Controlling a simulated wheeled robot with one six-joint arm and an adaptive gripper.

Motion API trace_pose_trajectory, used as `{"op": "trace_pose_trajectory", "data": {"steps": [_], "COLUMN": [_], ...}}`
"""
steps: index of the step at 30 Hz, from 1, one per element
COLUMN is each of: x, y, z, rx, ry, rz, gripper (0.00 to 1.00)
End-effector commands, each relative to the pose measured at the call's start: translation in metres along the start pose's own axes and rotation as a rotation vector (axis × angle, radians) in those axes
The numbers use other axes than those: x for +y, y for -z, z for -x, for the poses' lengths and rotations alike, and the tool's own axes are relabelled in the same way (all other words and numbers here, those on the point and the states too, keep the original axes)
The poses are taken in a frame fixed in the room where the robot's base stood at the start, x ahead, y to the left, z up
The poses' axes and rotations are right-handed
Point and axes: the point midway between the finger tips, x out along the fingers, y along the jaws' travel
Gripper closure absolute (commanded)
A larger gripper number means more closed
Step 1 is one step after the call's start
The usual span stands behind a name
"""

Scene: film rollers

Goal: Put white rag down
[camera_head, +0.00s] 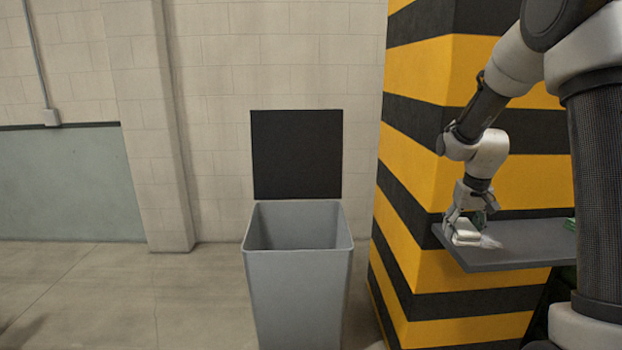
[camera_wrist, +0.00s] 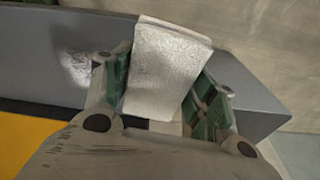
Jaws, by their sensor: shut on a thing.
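My gripper (camera_head: 464,222) is at the left end of a dark grey shelf (camera_head: 520,240) on the right. It is shut on a folded white rag (camera_wrist: 165,68), which shows between the two green-padded fingers in the wrist view. In the head view the rag (camera_head: 466,238) is low at the fingertips, at the shelf's surface; I cannot tell whether it touches it. The wrist view also shows the gripper (camera_wrist: 162,85) over the grey shelf (camera_wrist: 45,45).
A small crumpled whitish piece (camera_head: 488,242) lies on the shelf beside the rag. An open grey bin (camera_head: 298,290) with a raised black lid (camera_head: 297,155) stands left of the shelf. A yellow and black striped pillar (camera_head: 425,150) rises behind the shelf. Floor at left is clear.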

Motion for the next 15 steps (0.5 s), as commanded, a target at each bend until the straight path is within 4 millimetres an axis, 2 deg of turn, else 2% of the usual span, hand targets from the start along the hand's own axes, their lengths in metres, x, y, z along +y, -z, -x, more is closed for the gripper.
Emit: {"op": "trace_pose_trajectory", "data": {"steps": [5, 8, 15], "x": [-0.015, -0.030, -0.073], "y": [-0.002, -0.008, -0.034], "z": [-0.030, -0.049, -0.094], "rx": [-0.005, -0.005, -0.004], "ry": [-0.007, -0.007, 0.003], "rz": [-0.046, -0.044, 0.019], "gripper": [0.65, 0.65, 0.65]}}
